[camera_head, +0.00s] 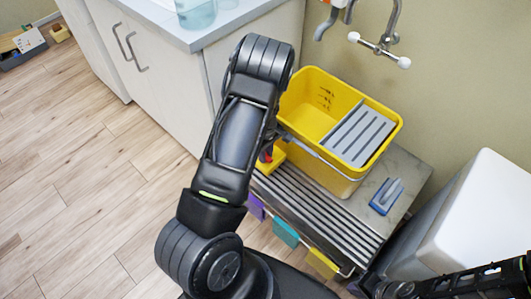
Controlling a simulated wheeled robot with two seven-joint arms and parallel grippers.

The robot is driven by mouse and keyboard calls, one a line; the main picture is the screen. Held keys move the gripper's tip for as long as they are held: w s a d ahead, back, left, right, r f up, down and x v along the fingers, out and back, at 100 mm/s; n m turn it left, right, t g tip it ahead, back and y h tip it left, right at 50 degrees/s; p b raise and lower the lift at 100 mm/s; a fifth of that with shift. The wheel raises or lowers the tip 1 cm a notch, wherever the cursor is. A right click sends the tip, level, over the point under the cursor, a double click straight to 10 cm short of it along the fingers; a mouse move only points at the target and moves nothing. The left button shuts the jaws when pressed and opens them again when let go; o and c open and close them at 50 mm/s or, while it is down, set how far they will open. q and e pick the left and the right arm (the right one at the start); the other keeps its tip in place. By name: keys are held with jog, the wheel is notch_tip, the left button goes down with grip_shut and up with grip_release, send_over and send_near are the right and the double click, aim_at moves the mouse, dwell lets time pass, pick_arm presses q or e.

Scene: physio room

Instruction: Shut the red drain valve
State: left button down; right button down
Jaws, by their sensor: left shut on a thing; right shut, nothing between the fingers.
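The red drain valve (266,155) shows as a small red patch with a bit of blue, low at the left side of the yellow mop bucket (305,108). My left arm hides most of it, so I cannot tell how far its handle is turned. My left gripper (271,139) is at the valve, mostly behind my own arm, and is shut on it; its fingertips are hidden. My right gripper (368,287) is at the bottom edge, right of centre, shut and empty, away from the valve.
The bucket stands on a grey slatted bench (322,212) with a blue-grey scrubbing brush (386,196). Coloured cloths hang at its front edge, including a teal one (285,233). A white bin (480,215) is right, a cabinet (165,65) left, and a wall tap (380,45) above.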

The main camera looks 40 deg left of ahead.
pick_arm(q)
jog(key=shift+n, duration=1.4)
jog(key=c, duration=1.3)
grip_release()
notch_tip(320, 180, up, 8)
jog(key=shift+f+p, duration=0.1)
jog(key=shift+p, duration=0.8)
